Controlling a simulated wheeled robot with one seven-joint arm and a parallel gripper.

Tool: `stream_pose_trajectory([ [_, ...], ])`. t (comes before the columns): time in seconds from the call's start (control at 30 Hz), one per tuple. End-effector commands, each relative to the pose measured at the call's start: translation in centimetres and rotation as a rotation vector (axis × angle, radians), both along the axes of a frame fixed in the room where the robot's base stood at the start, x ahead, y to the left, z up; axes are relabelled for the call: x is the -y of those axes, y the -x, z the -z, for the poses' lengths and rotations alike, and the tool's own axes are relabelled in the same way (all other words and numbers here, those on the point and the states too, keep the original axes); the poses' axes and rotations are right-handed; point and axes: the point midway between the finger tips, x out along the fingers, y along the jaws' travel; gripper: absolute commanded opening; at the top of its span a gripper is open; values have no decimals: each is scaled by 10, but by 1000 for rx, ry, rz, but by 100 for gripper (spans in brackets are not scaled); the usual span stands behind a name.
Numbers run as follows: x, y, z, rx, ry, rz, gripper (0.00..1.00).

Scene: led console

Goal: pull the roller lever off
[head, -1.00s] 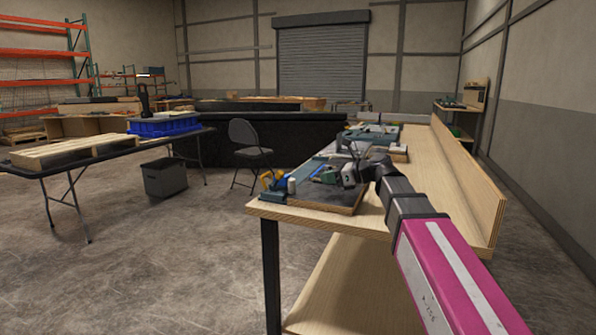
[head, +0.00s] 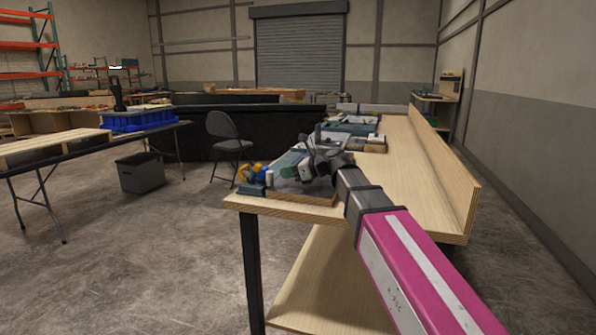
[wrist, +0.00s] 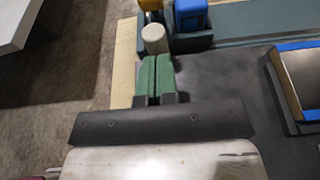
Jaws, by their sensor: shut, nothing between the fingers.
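A pale upright cylinder (wrist: 154,38) stands at the top centre of the wrist view, at the near-left end of the dark board. It also shows in the head view (head: 269,178). It looks like the roller of the lever, but I cannot tell for sure, and its lower part is hidden. My gripper (wrist: 156,66) is shut and empty, its two green fingers side by side. The fingertips are just below the cylinder in the wrist view; I cannot tell whether they touch it. In the head view my gripper (head: 303,170) is over the board, small and partly hidden.
A blue block (wrist: 190,16) and a yellow part (wrist: 150,4) sit beyond the cylinder. A blue-edged frame (wrist: 294,80) is at the right of the dark board. The wooden bench (head: 410,180) has a raised back edge; open floor lies left.

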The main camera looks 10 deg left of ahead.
Motion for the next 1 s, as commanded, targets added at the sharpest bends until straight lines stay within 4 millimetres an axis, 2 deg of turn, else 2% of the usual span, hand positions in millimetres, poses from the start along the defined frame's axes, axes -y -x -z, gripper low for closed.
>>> stream_pose_trajectory([
  [0.03, -11, -2, 3, -1, 0, -2, 0],
  [0.13, -28, -3, 8, -1, 0, -2, 0],
  [0.4, -56, -5, -8, 1, 0, 0, 0],
  [1.0, -62, -5, -12, -1, 8, 0, 0],
])
